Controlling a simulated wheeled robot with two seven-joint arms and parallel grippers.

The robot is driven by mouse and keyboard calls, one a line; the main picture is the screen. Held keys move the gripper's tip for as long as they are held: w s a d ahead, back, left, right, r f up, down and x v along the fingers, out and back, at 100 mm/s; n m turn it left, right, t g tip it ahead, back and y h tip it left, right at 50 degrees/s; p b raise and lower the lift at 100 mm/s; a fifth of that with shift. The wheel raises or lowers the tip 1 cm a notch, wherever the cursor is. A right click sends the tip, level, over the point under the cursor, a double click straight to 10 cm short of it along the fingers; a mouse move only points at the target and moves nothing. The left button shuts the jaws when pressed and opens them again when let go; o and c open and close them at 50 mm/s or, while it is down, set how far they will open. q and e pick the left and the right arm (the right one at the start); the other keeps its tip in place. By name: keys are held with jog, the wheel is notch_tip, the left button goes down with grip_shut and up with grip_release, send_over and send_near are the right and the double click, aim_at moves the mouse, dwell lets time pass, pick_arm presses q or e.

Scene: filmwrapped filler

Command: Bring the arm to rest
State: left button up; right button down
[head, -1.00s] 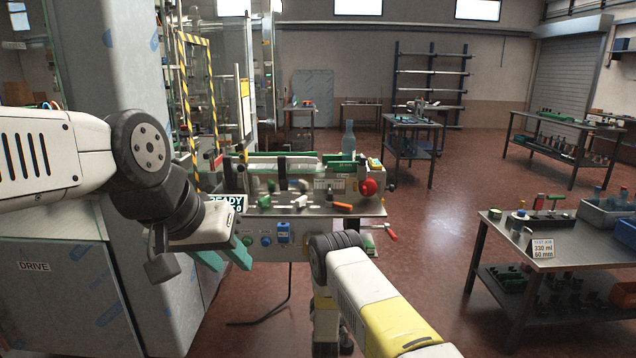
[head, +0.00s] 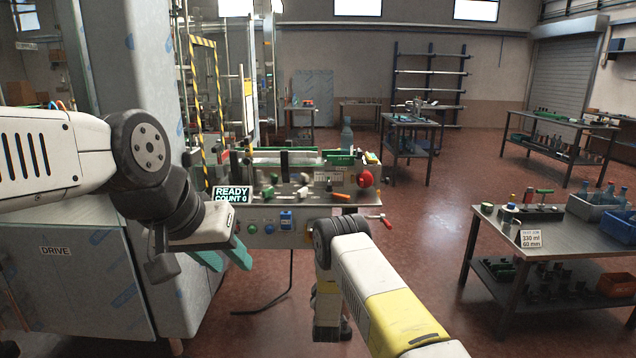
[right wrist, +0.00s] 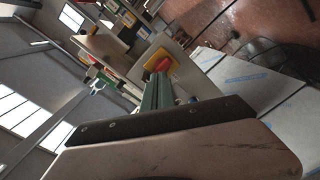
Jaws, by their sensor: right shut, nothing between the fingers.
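My left arm comes in from the left, bent at a dark joint. Its gripper (head: 226,258) has two teal fingers with a gap between them, pointing down and right in front of the machine's bench; it looks open and empty. My right arm (head: 375,290) comes in from the bottom right, and its far section hangs downward past the dark joint. The right gripper is not visible in the head view. In the right wrist view, the right gripper (right wrist: 160,80) has its green fingers together, shut with nothing held.
The machine's bench (head: 275,212) stands ahead, with a red button (head: 364,179) and a READY COUNT 0 display (head: 231,195). A grey cabinet marked DRIVE (head: 75,285) is at left. A side table (head: 565,243) with bins is at right. Open red floor (head: 440,210) lies between.

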jog(key=d+r+m+g+y, duration=0.1)
jog(key=d+r+m+g, duration=0.15)
jog(key=r, duration=0.95)
jog(key=d+r+m+g, duration=0.1)
jog(key=d+r+m, duration=0.15)
jog(key=r, duration=0.95)
jog(key=s+d+r+m+g+y, duration=0.1)
jog(key=s+d+r+m+g, duration=0.15)
jog(key=s+r, duration=1.1)
jog(key=s+d+r+m+g, duration=0.1)
jog(key=s+d+g, duration=0.1)
jog(key=s, duration=1.4)
jog(key=s+d+r+m+g, duration=0.1)
jog(key=s+d+m+g, duration=0.1)
jog(key=s, duration=1.4)
jog(key=shift+s+d+g, duration=0.2)
jog(key=shift+s+g, duration=0.1)
jog(key=shift+g, duration=0.3)
jog(key=shift+a+r, duration=0.1)
